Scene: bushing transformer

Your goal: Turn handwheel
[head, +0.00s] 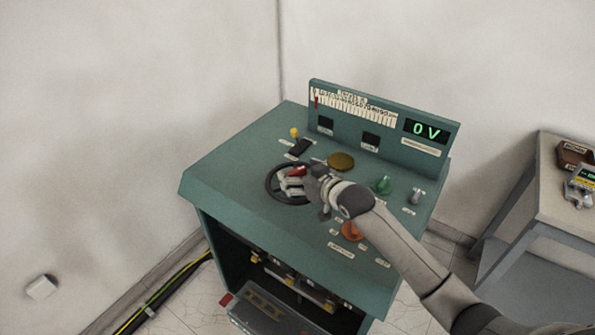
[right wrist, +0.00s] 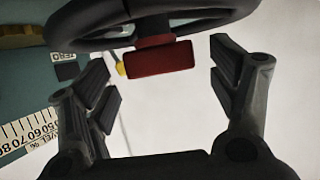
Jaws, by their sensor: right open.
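The handwheel (head: 269,188) is a black ring on the sloped top of the green control desk (head: 233,160). Its dark rim (right wrist: 215,18) crosses the top of the right wrist view. A red block (right wrist: 158,62) hangs below the rim there, and red also shows at the wheel in the head view (head: 298,170). My right gripper (head: 296,185) is over the wheel's right part and hides some of it. Its fingers are open, one on each side of the red block, with gaps between. My left gripper is not in view.
Beside the wheel are a brass disc (head: 341,161), a green knob (head: 382,185), a grey knob (head: 416,196) and an orange-red knob (head: 352,231). A back panel carries a scale and a display (head: 426,130) reading 0 V. A side table (head: 559,204) stands at right.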

